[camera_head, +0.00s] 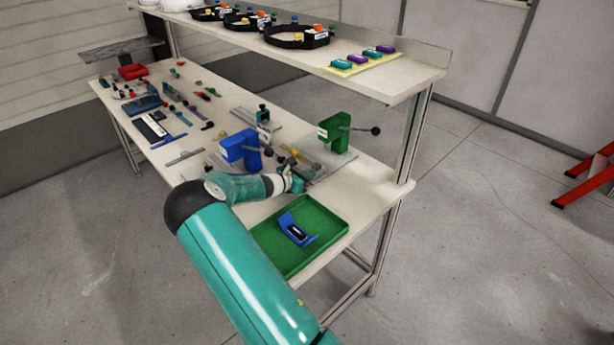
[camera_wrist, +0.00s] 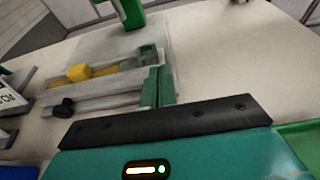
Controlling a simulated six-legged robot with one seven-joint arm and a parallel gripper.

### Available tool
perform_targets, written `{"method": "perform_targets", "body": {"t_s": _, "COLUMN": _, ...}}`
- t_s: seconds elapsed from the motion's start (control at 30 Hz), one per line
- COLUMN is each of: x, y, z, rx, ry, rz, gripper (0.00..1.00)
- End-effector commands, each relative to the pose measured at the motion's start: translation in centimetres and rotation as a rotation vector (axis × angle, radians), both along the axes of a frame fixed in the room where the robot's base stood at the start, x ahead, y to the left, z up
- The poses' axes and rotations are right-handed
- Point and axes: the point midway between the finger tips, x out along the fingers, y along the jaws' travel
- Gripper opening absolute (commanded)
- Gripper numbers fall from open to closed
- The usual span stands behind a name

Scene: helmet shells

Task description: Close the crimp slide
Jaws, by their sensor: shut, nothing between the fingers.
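The crimp slide fixture is a grey railed device (camera_wrist: 105,90) on a light plate in the wrist view. It has a yellow block (camera_wrist: 79,72) on the rail and a dark knob (camera_wrist: 62,107) at the near left. A grey-green block (camera_wrist: 148,55) stands at its right end. My gripper (camera_wrist: 158,86) is shut and empty, with its green fingers beside the right end of the rails; I cannot tell whether they touch. In the head view my gripper (camera_head: 297,182) is low over the bench, partly covering the fixture. How far the slide is open is unclear.
A blue press (camera_head: 240,150) and a green press (camera_head: 333,132) with a lever stand near the fixture. A green tray (camera_head: 330,212) holding a blue part (camera_head: 285,220) is at the bench's near right. An upper shelf (camera_head: 400,82) overhangs the back.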

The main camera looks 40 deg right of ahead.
Motion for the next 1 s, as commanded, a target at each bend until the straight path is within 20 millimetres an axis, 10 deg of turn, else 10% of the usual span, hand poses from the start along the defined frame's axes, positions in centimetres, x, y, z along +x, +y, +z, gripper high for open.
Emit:
{"method": "perform_targets", "body": {"t_s": 0.5, "x": 0.2, "y": -8.8, "z": 0.0, "rx": 0.0, "ry": -0.001, "rz": -0.001, "gripper": 0.0}}
{"method": "perform_targets", "body": {"t_s": 1.0, "x": 0.1, "y": -9.5, "z": 0.1, "rx": -0.002, "ry": 0.001, "rz": -0.003, "gripper": 0.0}}
